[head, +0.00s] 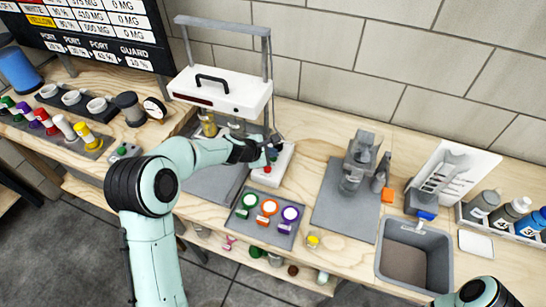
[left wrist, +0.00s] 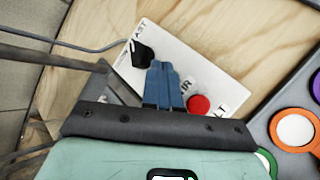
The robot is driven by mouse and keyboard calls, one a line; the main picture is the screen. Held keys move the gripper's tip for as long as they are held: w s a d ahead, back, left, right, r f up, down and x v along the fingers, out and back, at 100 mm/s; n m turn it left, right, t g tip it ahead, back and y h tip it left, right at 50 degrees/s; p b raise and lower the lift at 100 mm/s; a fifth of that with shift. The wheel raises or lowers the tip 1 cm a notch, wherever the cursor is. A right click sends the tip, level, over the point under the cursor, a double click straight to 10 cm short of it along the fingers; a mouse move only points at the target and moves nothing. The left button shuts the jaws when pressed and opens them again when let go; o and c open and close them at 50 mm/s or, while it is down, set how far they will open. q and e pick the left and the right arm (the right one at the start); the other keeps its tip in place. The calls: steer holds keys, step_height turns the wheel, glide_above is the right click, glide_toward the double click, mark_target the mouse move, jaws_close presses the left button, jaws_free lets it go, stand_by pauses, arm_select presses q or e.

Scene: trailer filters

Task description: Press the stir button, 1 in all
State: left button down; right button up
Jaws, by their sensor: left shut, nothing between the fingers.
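A white control box (left wrist: 215,62) fills the middle of the left wrist view; it also shows in the head view (head: 283,163). It carries a black knob (left wrist: 142,54), a red button (left wrist: 198,104) and partly covered lettering ending in "IR" beside my fingers. My left gripper (left wrist: 162,66) is shut and empty, its blue fingers over the box between the knob and the red button. In the head view the left gripper (head: 271,153) is at the box. The stir button itself is hidden, apparently behind the fingers; I cannot tell whether they touch it. My right gripper is out of view.
A white overhead unit (head: 220,90) on a grey frame stands just behind my left gripper. A grey tray (head: 258,232) with green, orange and purple ringed cups lies in front of the box. A grey stand (head: 352,170) and a sink (head: 408,262) are to the right.

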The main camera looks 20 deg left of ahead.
mark_target(272, 159)
arm_select(q)
steer(key=shift+f, duration=0.3)
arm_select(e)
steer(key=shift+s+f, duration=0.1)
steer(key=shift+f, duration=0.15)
arm_select(q)
steer(key=shift+r+p, duration=0.55)
steer(key=shift+r, duration=0.4)
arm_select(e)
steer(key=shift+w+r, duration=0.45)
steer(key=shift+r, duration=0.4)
arm_select(q)
steer(key=shift+w+r+p, duration=0.1)
steer(key=shift+r+p, duration=0.85)
steer(key=shift+r, duration=0.65)
steer(key=shift+r+p, duration=0.7)
steer(key=shift+r, duration=0.3)
steer(key=shift+f, duration=0.1)
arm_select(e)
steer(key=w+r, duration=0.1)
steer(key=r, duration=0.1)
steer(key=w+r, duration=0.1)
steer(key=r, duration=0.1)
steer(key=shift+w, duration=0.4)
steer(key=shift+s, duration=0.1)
